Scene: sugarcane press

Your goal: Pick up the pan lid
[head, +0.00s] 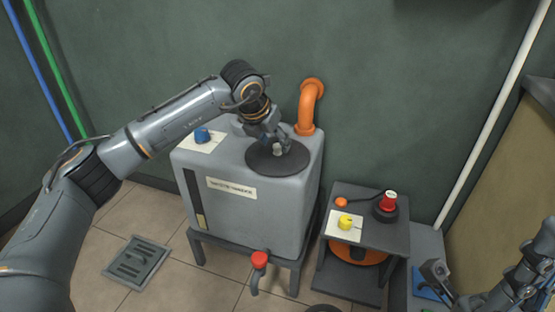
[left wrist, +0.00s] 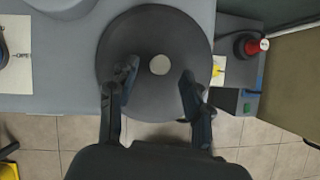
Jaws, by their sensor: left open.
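The pan lid (head: 262,166) is a dark grey round disc lying flat on top of a grey box-shaped tank (head: 236,222). The left wrist view shows the lid (left wrist: 152,32) from above with a small pale round knob (left wrist: 159,65) at its middle. My left gripper (head: 277,147) is over the lid in the head view. In the left wrist view it (left wrist: 158,75) is open, with one finger on each side of the knob and a gap to both. Whether the fingertips touch the lid is unclear. My right arm shows at the lower right, its gripper (head: 435,270) small and unclear.
An orange pipe (head: 310,103) rises behind the lid. A blue knob (head: 202,135) sits on the tank's left, and a red-handled tap (head: 260,260) in front. A low dark stand (head: 376,236) on the right carries a red button (head: 389,201) and yellow knob (head: 345,222).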

